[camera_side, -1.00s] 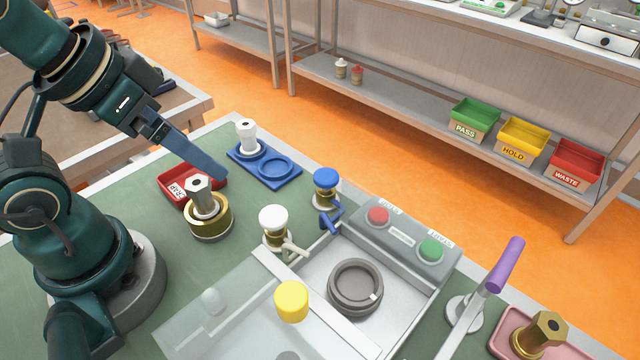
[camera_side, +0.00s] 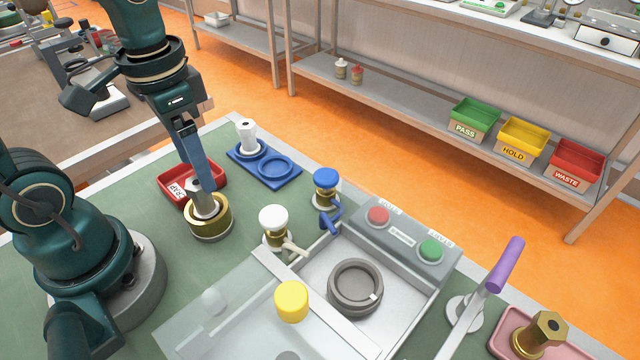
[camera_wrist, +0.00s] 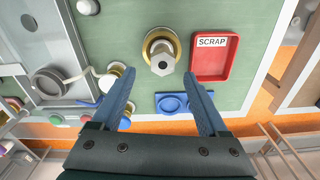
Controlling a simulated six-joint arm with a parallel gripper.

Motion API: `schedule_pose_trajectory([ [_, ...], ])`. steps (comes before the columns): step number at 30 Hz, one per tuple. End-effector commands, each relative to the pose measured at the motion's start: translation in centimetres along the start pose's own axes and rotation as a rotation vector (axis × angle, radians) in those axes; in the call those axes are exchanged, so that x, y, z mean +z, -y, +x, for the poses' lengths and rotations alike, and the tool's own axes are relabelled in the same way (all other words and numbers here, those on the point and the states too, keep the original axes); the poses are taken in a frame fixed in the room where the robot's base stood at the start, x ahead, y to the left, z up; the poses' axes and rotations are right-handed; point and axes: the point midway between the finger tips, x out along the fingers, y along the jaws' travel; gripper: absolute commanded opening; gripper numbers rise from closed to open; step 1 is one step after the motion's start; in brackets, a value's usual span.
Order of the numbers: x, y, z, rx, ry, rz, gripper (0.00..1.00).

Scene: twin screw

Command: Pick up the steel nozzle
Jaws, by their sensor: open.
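The steel nozzle (camera_side: 199,194) is a grey piece with a hexagonal top, standing in a brass ring (camera_side: 210,228) on the green bench. In the wrist view the nozzle (camera_wrist: 161,62) sits in its ring just beyond the fingertips, roughly centred between them. My gripper (camera_side: 206,196) is open with blue fingers pointing down over the nozzle; in the side view a finger covers part of it. My gripper (camera_wrist: 158,76) shows both fingers apart in the wrist view. Whether a finger touches the nozzle cannot be told.
A red SCRAP tray (camera_side: 222,176) lies close behind the ring. A blue tray (camera_side: 290,182) holds a white nozzle (camera_side: 247,134). White (camera_side: 273,217) and blue (camera_side: 326,178) knobbed valves stand to the right. A brass nozzle (camera_side: 541,330) is in a pink tray (camera_side: 580,352).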

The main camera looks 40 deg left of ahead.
Motion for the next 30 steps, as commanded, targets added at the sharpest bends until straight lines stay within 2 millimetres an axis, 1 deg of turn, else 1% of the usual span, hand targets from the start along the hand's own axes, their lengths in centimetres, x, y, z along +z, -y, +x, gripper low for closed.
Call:
schedule_pose_trajectory([
  [3,0.2,0.3,0.7,0.012,0.04,-0.023,0.77],
  [8,0.4,0.4,1.8,0.016,0.051,-0.031,0.77],
  [15,0.5,0.3,4.4,0.016,0.051,-0.031,0.77],
  [18,0.5,0.3,5.2,0.015,0.049,-0.031,0.77],
  [23,0.5,0.3,5.8,0.013,0.045,-0.031,0.77],
  [30,0.5,0.3,5.9,0.013,0.043,-0.03,0.77],
])
